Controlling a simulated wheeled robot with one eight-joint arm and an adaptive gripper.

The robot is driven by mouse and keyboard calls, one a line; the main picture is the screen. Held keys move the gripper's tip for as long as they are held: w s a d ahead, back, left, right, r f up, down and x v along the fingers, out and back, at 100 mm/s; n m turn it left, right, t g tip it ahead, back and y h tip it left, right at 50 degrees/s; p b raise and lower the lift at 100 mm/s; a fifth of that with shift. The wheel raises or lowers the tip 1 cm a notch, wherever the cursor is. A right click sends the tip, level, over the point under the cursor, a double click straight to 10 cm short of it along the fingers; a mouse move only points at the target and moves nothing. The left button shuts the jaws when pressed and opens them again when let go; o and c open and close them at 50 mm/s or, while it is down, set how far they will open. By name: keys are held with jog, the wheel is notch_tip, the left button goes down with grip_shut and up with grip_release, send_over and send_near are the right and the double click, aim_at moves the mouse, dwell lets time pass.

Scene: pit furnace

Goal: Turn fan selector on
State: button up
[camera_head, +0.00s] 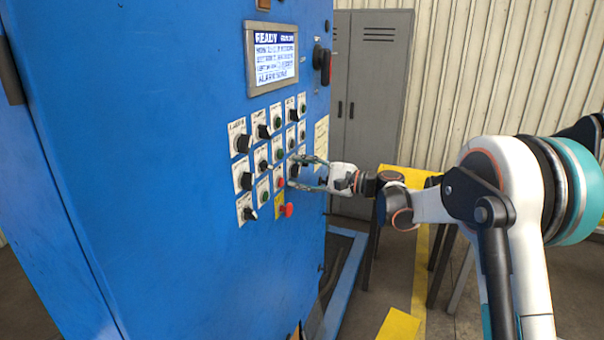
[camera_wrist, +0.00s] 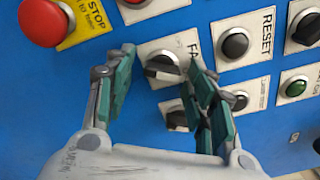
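The fan selector (camera_wrist: 163,66) is a black rotary knob on a white plate whose label reads "FA" before my right finger hides the rest. My gripper (camera_wrist: 160,60) is open, with its green-padded fingers on either side of the knob. The left finger is clear of it; the right fingertip is close to its right edge, and I cannot tell if they touch. In the head view my gripper (camera_head: 298,173) is at the right side of the button panel, where its fingers partly hide the controls.
A red stop button (camera_wrist: 42,22) sits left of my gripper, also seen low on the panel (camera_head: 286,210). A reset button (camera_wrist: 235,43) and a green button (camera_wrist: 296,88) are to the right. The blue cabinet (camera_head: 170,200) carries a lit "READY" screen (camera_head: 271,58).

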jog(key=v, duration=1.2)
jog(key=shift+r, duration=0.1)
jog(key=s+f+n+h+b, duration=0.15)
jog(key=s+h, duration=0.25)
jog(key=s, duration=0.6)
jog(key=s+f+n+h+b, duration=0.1)
jog(key=s+n+h, duration=0.3)
jog(key=s, duration=0.6)
jog(key=s+d+f+n+h, duration=0.1)
jog(key=s+d+f+h, duration=0.2)
jog(key=s, duration=0.3)
jog(key=s+d+f+n+h+b, duration=0.1)
jog(key=s+d+f+n+h, duration=0.1)
jog(key=s, duration=0.5)
jog(key=s+d+f+n+t+h+b, duration=0.1)
jog(key=s+d+f+h, duration=0.3)
jog(key=s+d, duration=0.3)
jog(key=shift+f+n, duration=0.35)
jog(key=shift+f, duration=0.4)
jog(key=shift+s, duration=0.15)
